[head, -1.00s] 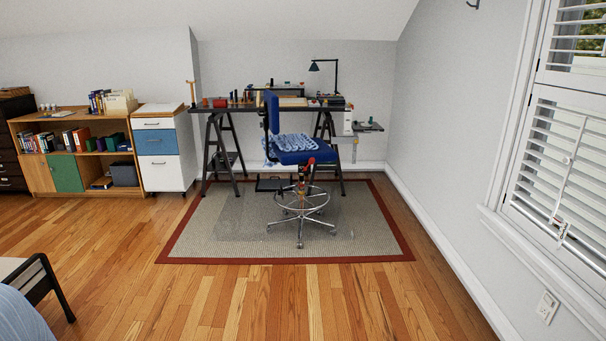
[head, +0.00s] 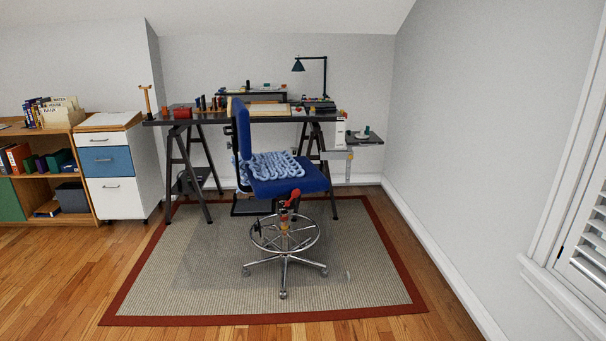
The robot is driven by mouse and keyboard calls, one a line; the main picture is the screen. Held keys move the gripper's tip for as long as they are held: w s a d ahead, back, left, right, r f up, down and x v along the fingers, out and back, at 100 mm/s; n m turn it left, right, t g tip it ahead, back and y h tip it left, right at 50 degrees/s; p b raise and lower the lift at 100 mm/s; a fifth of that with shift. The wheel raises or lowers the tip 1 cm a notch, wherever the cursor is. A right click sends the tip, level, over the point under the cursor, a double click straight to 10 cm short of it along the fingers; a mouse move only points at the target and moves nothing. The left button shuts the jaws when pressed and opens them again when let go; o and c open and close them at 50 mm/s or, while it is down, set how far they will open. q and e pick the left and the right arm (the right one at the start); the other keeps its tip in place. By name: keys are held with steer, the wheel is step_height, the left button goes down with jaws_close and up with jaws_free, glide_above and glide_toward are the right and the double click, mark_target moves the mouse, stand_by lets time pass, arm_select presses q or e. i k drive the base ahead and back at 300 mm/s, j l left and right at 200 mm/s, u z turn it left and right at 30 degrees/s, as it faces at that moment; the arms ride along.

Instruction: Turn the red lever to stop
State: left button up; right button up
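A small red lever-like part (head: 293,197) shows just under the front right of the seat of the blue swivel chair (head: 290,180). It sits above the chair's chrome foot ring (head: 285,234) and looks tilted; its exact shape is too small to tell. The chair stands on the rug in front of the black desk (head: 265,117), with its back to the left and a light blue knitted cover on the seat. Neither of my grippers is in view.
A grey rug (head: 210,285) with a red border lies under the chair. A white and blue drawer cabinet (head: 112,180) and a wooden shelf (head: 85,170) stand at left. A wall with a shuttered window (head: 590,245) runs along the right. The near floor is clear.

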mark_target(295, 193)
steer(key=i, duration=1)
steer(key=i+z, duration=0.1)
steer(key=i, duration=0.9)
steer(key=j, duration=0.1)
